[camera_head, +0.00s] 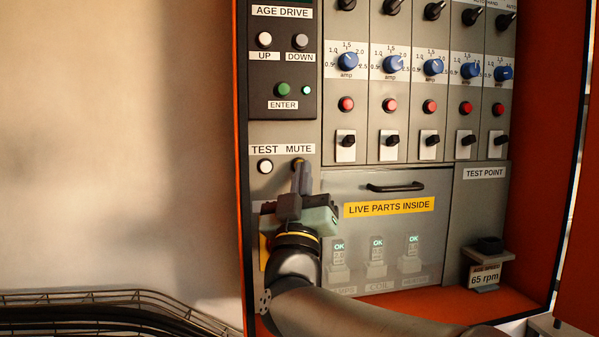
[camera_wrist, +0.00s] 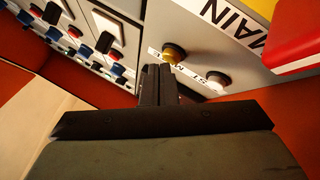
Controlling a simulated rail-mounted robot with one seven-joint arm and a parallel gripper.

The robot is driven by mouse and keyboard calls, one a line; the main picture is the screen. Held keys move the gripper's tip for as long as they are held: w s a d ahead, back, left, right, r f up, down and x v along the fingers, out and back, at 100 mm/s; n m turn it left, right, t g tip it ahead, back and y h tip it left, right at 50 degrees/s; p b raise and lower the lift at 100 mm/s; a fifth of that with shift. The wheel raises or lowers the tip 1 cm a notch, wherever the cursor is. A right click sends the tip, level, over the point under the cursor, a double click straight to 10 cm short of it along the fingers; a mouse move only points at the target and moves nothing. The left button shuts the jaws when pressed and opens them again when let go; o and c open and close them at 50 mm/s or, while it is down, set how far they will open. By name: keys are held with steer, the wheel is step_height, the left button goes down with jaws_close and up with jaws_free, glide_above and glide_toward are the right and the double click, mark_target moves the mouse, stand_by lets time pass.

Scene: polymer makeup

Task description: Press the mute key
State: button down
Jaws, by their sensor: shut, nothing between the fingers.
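The mute key (camera_head: 298,161) is a small yellowish round button under the MUTE label (camera_head: 299,149), in the lower left panel of the cabinet. My gripper (camera_head: 303,168) is shut and empty, with its fingertips just in front of the key and partly covering it. The mute key also shows in the wrist view (camera_wrist: 174,53), just beyond and slightly right of my shut fingertips (camera_wrist: 159,70). I cannot tell whether the fingertips touch it. The white test key (camera_head: 265,166) is to its left.
Above are the enter button (camera_head: 283,90) and the up (camera_head: 264,40) and down (camera_head: 301,41) keys. Blue dials, red buttons and black switches fill the panel to the right. A clear cover (camera_head: 435,185) with a black handle (camera_head: 395,187) lies right of my gripper.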

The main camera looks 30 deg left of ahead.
steer(key=s+d+b, duration=0.4)
steer(key=shift+d+b, duration=0.15)
steer(key=shift+b, duration=0.25)
steer(key=shift+s, duration=0.1)
stand_by(0.9)
